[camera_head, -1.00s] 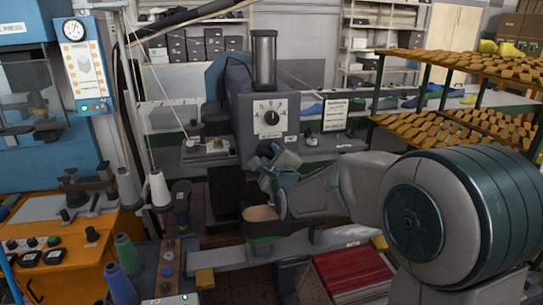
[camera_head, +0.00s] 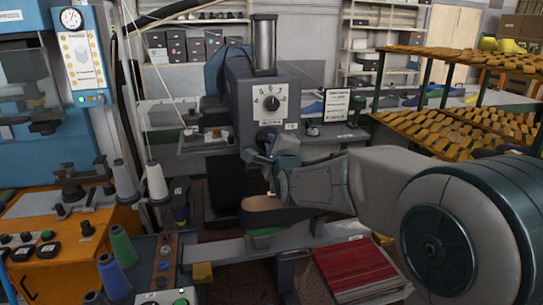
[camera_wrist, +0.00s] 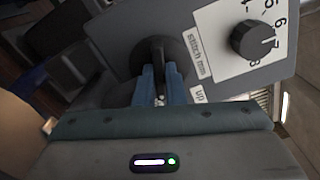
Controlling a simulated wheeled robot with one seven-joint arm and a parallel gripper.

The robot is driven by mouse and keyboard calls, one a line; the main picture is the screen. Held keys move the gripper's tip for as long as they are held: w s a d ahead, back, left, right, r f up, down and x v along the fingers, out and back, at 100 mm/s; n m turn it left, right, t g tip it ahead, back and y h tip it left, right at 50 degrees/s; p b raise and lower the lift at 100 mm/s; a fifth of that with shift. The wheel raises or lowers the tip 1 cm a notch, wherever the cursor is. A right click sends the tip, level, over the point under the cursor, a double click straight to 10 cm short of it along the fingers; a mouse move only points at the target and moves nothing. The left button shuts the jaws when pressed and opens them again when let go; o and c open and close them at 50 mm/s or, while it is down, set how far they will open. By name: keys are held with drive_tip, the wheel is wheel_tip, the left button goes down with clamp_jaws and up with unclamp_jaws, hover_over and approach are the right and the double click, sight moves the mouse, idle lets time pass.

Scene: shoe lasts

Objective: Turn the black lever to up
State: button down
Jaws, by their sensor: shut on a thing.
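The black lever (camera_wrist: 157,52) shows in the wrist view as a dark rounded part on the grey machine face, with its outer end between my blue fingers. My gripper (camera_wrist: 159,90) is shut on it. In the head view my gripper (camera_head: 262,150) is at the lower front of the grey machine (camera_head: 271,132), below its dial, and the lever is hidden behind it. A small white label reading "up" (camera_wrist: 198,95) is just right of my fingers in the wrist view. The lever's exact angle is hard to tell.
A black dial knob (camera_wrist: 253,40) on a "stitch mm" plate sits beside the lever; it also shows in the head view (camera_head: 271,103). Thread cones (camera_head: 121,245) stand at left. A red stack (camera_head: 352,268) lies below my arm. An orange-brown rack (camera_head: 430,130) stands at right.

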drive_tip(key=n+b, duration=0.3)
drive_tip(key=b, duration=0.2)
drive_tip(key=n+b, duration=0.2)
drive_tip(key=shift+f+n, duration=0.25)
drive_tip(key=shift+n, duration=0.05)
drive_tip(key=n+b, duration=0.2)
drive_tip(key=n, duration=0.1)
drive_tip(key=n+b, duration=0.2)
drive_tip(key=shift+r, duration=0.3)
drive_tip(key=shift+n, duration=0.3)
